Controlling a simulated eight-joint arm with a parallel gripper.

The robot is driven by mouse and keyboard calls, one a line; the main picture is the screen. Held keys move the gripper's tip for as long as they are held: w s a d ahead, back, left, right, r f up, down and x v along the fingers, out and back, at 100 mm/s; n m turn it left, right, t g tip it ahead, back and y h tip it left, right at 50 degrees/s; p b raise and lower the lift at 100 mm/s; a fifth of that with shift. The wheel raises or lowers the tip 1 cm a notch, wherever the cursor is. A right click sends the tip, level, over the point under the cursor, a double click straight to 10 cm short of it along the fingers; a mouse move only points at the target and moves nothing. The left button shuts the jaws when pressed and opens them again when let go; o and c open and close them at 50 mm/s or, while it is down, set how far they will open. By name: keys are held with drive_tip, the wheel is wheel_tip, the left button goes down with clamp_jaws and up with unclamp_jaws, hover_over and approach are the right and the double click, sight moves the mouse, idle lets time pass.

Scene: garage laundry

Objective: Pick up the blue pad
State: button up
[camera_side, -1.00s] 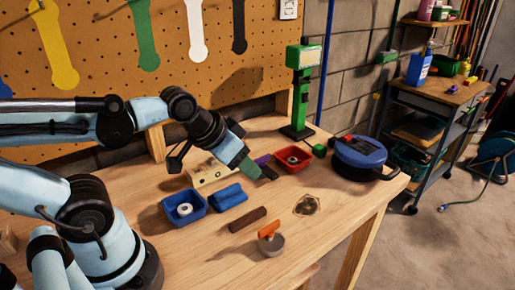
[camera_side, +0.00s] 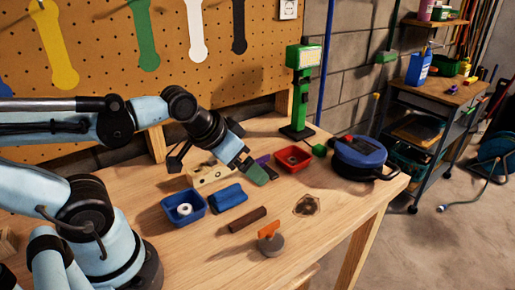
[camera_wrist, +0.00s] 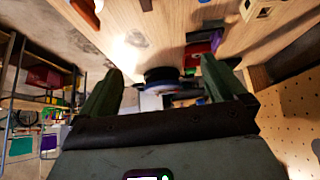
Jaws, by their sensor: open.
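The blue pad (camera_side: 228,197) lies on the wooden bench in the side view, between a blue tray (camera_side: 184,207) and a brown bar. My gripper (camera_side: 260,172) is above the bench, up and to the right of the pad in the side view, and apart from it. In the wrist view, the two green fingers of my gripper (camera_wrist: 162,68) stand wide apart with nothing held between them. I cannot make out the blue pad in the wrist view.
A white ring sits in the blue tray. A red tray (camera_side: 293,160), brown bar (camera_side: 247,219), orange-topped grey object (camera_side: 270,240), wooden block with holes (camera_side: 205,174) and blue round case (camera_side: 360,157) are on the bench. The front right bench surface is clear.

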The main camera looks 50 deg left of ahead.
drive_tip(key=a+g, duration=0.6)
drive_tip(key=a, duration=0.2)
drive_tip(key=g, duration=0.1)
hover_over(227, 189)
drive_tip(key=f, duration=0.5)
drive_tip(key=a+f, duration=0.1)
drive_tip(key=f, duration=0.1)
drive_tip(key=shift+w+f, duration=0.2)
drive_tip(key=shift+w, duration=0.15)
drive_tip(key=shift+s+d+f, duration=0.1)
drive_tip(key=shift+d+f, duration=0.05)
drive_tip(key=shift+f, duration=0.8)
drive_tip(key=shift+s+d+f, duration=0.1)
drive_tip(key=shift+d+f, duration=0.05)
drive_tip(key=shift+f, duration=0.75)
drive_tip(key=shift+s+d+f, duration=0.1)
drive_tip(key=shift+d+f, duration=0.05)
drive_tip(key=shift+f, duration=0.8)
drive_tip(key=c, duration=1.1)
